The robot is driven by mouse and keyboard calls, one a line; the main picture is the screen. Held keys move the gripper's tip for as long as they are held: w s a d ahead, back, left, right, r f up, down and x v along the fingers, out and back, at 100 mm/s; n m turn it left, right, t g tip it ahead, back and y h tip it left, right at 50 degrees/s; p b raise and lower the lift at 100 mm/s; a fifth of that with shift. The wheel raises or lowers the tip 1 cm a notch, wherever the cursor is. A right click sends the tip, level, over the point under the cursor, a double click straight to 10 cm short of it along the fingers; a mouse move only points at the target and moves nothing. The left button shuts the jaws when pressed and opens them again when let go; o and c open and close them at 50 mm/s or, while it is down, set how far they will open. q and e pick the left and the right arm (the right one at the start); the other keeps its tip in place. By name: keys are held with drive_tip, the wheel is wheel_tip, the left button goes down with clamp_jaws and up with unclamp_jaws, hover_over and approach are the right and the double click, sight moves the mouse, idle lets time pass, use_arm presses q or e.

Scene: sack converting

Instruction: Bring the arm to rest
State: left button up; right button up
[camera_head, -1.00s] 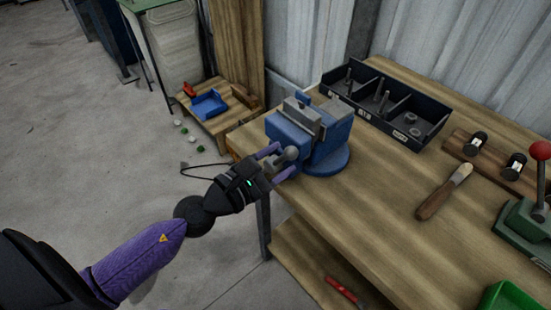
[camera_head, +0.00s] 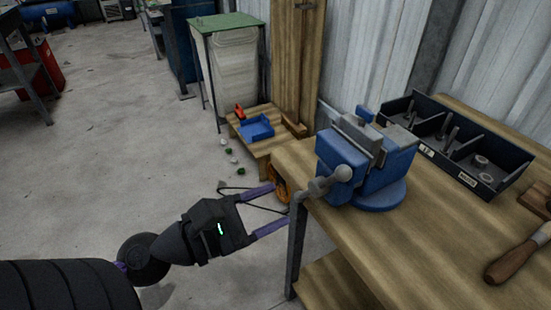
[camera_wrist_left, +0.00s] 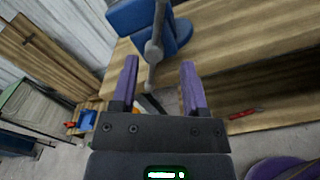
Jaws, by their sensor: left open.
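My left gripper (camera_head: 279,208) is open, with its two purple fingers apart and nothing between them. It is in front of the left edge of the wooden workbench (camera_head: 450,220), beside the bench leg, and below the level of the blue vise (camera_head: 368,160). In the left wrist view the gripper (camera_wrist_left: 160,75) also shows open, with the vise handle (camera_wrist_left: 154,50) seen beyond and between the fingers. The fingers look apart from the vise handle in the head view. My right gripper is not in view.
A black divided bin (camera_head: 458,140) with metal parts stands at the bench's back. A wooden-handled tool (camera_head: 515,258) lies at the right. A low wooden stand (camera_head: 265,145) holds a blue tray (camera_head: 256,128). Small pieces lie on the floor, which is open at the left.

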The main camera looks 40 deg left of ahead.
use_arm(q)
drive_tip(key=s+a+f+n+g+y, duration=0.1)
drive_tip(key=a+f+n+g+y, duration=0.15)
drive_tip(key=f+n, duration=0.6)
drive_tip(key=s+a+f+n+g+y, duration=0.1)
drive_tip(key=s+a+f+n+y, duration=0.2)
drive_tip(key=f+n, duration=0.6)
drive_tip(key=a+f+n+g+y, duration=0.2)
drive_tip(key=a+f+n+y, duration=0.15)
drive_tip(key=f+n, duration=0.5)
drive_tip(key=s+d+f+n+g, duration=0.2)
drive_tip(key=s+f+n+g, duration=0.3)
drive_tip(key=s+f+n, duration=0.7)
drive_tip(key=s+d+f+n+g, duration=0.3)
drive_tip(key=s+f, duration=0.1)
drive_tip(key=s, duration=0.3)
drive_tip(key=s+d+f+n+g+h+p, duration=0.1)
drive_tip(key=s+d+f+n+g, duration=0.2)
drive_tip(key=s, duration=0.4)
drive_tip(key=shift+f+g, duration=0.35)
drive_tip(key=shift+f, duration=0.25)
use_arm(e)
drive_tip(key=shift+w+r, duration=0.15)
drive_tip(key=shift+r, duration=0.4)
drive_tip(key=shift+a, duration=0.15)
